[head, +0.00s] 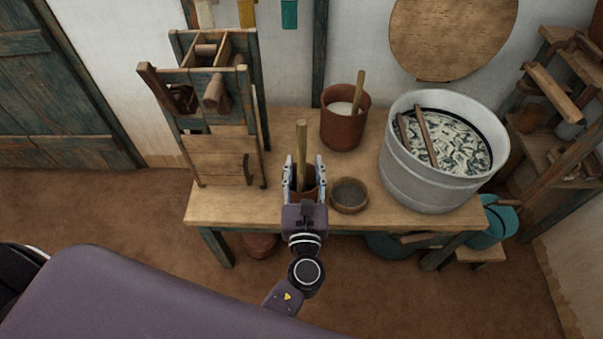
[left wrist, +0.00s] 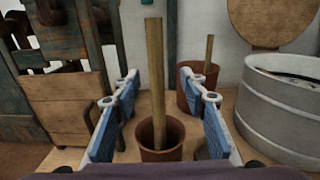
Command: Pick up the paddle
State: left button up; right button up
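A straight wooden stick (head: 301,139), which looks like the paddle's handle, stands nearly upright in a small brown pot (left wrist: 162,152) on the table. Its lower end is hidden inside the pot. My left gripper (head: 304,170) is open, with one finger on each side of the stick. In the left wrist view the stick (left wrist: 154,80) shows between the two blue-padded fingers, with gaps on both sides. A similar stick (head: 359,91) leans in a larger brown pot. My right gripper is not in view.
The wooden table (head: 290,123) also bears a small bowl (head: 349,193) close to my gripper's right, the larger pot (head: 342,131), and a big metal tub (head: 424,188) with sticks across its patterned contents. A wooden frame (head: 216,152) stands at the left.

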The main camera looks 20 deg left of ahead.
aim_at(302, 147)
pick_arm(q)
jog(key=shift+w+r, duration=0.1)
jog(key=shift+w, duration=0.3)
jog(key=x, duration=0.3)
jog(key=a+p+x, duration=0.1)
jog(key=x, duration=0.3)
jog(key=shift+s, duration=0.15)
jog(key=shift+c, duration=0.3)
grip_shut()
